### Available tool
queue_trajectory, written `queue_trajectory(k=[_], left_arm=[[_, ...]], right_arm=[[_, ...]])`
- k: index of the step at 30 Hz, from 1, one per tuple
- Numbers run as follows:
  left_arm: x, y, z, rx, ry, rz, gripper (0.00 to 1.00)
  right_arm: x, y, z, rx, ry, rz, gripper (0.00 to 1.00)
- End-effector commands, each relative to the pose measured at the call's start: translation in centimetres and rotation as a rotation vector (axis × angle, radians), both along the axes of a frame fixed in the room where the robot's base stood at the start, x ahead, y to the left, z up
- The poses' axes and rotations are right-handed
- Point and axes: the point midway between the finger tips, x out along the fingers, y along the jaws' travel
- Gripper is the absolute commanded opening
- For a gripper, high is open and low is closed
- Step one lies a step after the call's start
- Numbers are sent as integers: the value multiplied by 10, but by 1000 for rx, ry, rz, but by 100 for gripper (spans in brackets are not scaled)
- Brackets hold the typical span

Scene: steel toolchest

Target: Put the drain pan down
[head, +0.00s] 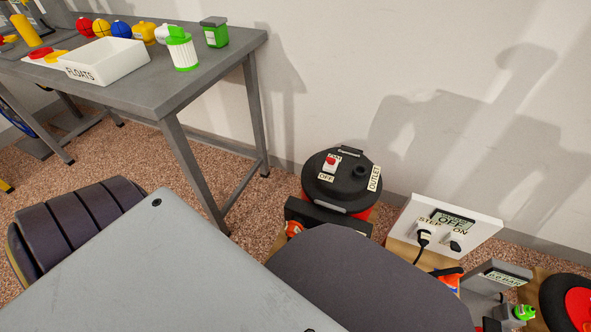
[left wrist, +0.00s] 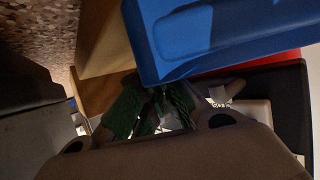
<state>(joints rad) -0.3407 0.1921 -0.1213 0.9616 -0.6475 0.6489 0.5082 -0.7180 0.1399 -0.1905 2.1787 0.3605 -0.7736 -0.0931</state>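A blue, tray-like thing (left wrist: 205,35) with a raised rim and a recessed face fills the top of the left wrist view. It may be the drain pan, but only part of it shows and I cannot be sure. My left gripper (left wrist: 153,104) is in the dark lower middle of that view, its green finger pads just below the blue edge. I cannot tell whether the pads touch it or how far apart they are. Neither gripper shows clearly in the head view, and my right gripper is out of sight.
A grey workbench (head: 150,95) holds a white FLOATS tray (head: 104,75) and bottles. A red-and-black vacuum (head: 341,184) stands by the wall beside a white switch panel (head: 471,218). A tan box side (left wrist: 107,45) and red edge lie near the blue thing.

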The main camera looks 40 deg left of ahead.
Motion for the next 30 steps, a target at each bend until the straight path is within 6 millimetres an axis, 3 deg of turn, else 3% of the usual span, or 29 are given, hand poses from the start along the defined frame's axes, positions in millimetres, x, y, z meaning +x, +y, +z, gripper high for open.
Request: queue_trajectory(k=[10, 16, 30], left_arm=[[0, 0, -3, 0, 0, 0, 0], [0, 0, -3, 0, 0, 0, 27], [0, 0, -1, 0, 0, 0, 27]], right_arm=[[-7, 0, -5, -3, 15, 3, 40], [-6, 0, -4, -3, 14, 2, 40], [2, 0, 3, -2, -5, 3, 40]])
